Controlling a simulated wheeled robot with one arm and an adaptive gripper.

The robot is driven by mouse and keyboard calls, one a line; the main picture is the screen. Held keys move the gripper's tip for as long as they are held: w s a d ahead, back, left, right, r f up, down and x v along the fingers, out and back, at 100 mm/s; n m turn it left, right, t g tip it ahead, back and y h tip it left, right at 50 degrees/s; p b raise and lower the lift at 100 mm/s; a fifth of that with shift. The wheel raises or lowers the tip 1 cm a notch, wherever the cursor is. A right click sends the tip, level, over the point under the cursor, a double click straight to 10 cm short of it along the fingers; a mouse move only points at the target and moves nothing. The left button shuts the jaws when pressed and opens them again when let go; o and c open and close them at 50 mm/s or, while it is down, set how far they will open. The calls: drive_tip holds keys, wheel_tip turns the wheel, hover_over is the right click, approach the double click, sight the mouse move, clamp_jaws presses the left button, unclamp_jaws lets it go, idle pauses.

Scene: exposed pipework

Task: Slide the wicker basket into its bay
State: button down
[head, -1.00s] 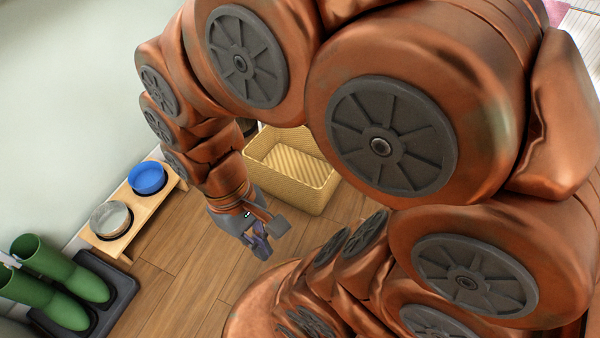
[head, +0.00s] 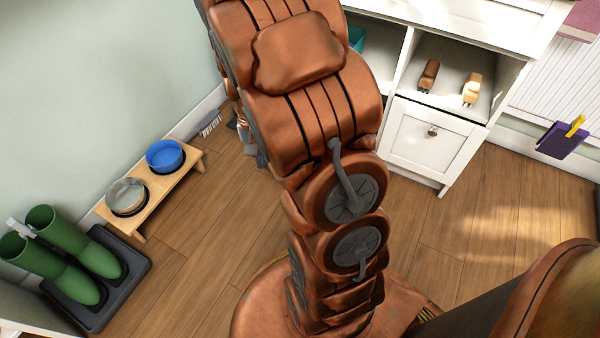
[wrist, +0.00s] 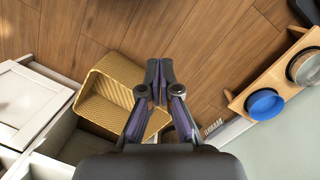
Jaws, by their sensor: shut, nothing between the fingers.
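The yellow-tan wicker basket (wrist: 112,82) shows in the wrist view, left of my fingers, with its open top and ribbed inside visible. It sits on the floor by the white cabinet's opening (wrist: 88,143), apparently the bay; how far in it is I cannot tell. My gripper (wrist: 158,82) is shut and empty, and its fingers overlap the basket's right part in the picture. Whether they touch it I cannot tell. In the head view my arm hides the basket and the bay; only grey pieces near my gripper show at the arm's left side.
The white cabinet (head: 432,137) has a closed drawer and cubbies with brown items (head: 428,76). A wooden bowl stand (head: 155,190) holds blue and grey bowls by the wall. Green boots (head: 65,240) stand on a dark tray. A small brush (head: 210,125) lies by the wall. Floor between is clear.

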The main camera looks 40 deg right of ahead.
drive_tip(key=w+d+f+m+b, duration=0.2)
drive_tip(key=d+f, duration=0.5)
drive_tip(key=f, duration=0.4)
drive_tip(key=w+d+f+m+t+b, duration=0.1)
drive_tip(key=w+d+f+m+b, duration=0.1)
drive_tip(key=d+f, duration=0.5)
drive_tip(key=w+d+f+m+b, duration=0.2)
drive_tip(key=d+f, duration=0.6)
drive_tip(key=f, duration=0.8)
drive_tip(key=shift+w+f+m+t+h+b, duration=0.3)
drive_tip(key=shift+w+b, duration=0.8)
drive_tip(key=shift+b, duration=0.35)
drive_tip(key=shift+d, duration=0.1)
